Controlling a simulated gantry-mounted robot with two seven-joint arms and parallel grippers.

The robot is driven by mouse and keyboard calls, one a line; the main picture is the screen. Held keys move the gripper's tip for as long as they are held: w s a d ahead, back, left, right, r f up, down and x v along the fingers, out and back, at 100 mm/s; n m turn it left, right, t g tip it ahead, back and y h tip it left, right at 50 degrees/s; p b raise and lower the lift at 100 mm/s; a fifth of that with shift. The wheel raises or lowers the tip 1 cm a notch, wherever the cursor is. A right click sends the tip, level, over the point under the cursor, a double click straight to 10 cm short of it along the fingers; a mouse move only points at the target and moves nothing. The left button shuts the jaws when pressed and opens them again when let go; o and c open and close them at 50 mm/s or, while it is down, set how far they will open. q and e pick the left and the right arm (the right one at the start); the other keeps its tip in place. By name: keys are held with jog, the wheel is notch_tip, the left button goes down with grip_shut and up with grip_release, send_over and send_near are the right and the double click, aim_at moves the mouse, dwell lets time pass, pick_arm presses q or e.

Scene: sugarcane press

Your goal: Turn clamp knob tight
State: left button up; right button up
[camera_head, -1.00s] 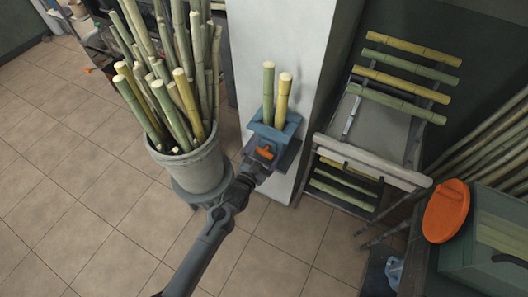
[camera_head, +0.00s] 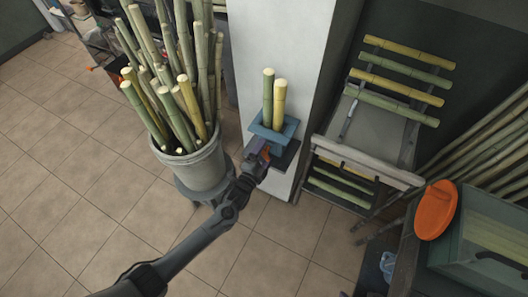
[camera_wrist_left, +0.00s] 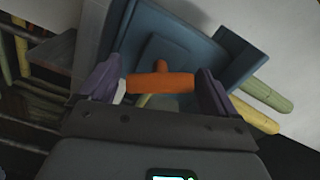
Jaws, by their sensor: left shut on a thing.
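The orange T-shaped clamp knob (camera_wrist_left: 162,83) sits on the front of the blue clamp (camera_wrist_left: 205,45). My left gripper (camera_head: 260,158) is shut on the knob, with one finger at each end of its crossbar in the left wrist view. In the head view the knob (camera_head: 266,150) is mostly hidden by the gripper. The blue clamp (camera_head: 264,131) is at the white pillar, and two cane pieces (camera_head: 279,104), one green and one yellow, stand upright in it. In the wrist view the clamp looks tilted. My right gripper is not in view.
A grey bucket (camera_head: 196,170) full of tall canes stands left of my left gripper. A white pillar (camera_head: 285,50) is behind the clamp. A rack with canes (camera_head: 372,128) stands to the right, near an orange disc (camera_head: 436,210). Floor in front is clear.

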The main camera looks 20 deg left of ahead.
pick_arm(q)
jog(key=m+p, duration=0.1)
jog(key=m, duration=0.3)
jog(key=shift+m+p, duration=0.3)
jog(key=shift+m, duration=0.6)
jog(key=o, duration=0.7)
jog(key=shift+o, duration=0.2)
jog(key=shift+f, duration=0.1)
